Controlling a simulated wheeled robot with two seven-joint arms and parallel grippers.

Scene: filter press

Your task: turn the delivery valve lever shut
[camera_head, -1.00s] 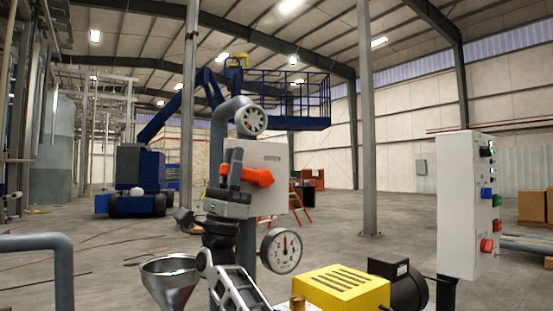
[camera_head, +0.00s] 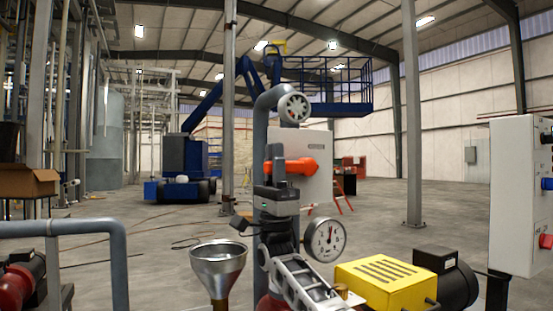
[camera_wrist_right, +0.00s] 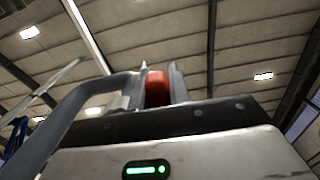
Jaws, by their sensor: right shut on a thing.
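The orange valve lever (camera_head: 303,167) lies roughly level in front of a pale panel, beside the upright grey pipe. My right gripper (camera_head: 277,160) comes up from below, with its fingers around the left part of the lever. It is shut on the lever. In the right wrist view, a red-orange piece of the lever (camera_wrist_right: 157,88) sits between the two upright fingers. The fingers hide part of the lever, and I cannot see the valve body clearly. My left gripper is not in view.
A pressure gauge (camera_head: 325,240) stands just right of my right arm. A metal funnel (camera_head: 218,266) is to its left. A yellow pump cover (camera_head: 386,283) and a white control box (camera_head: 517,195) are on the right. A grey pipe bend (camera_head: 119,250) is at the left.

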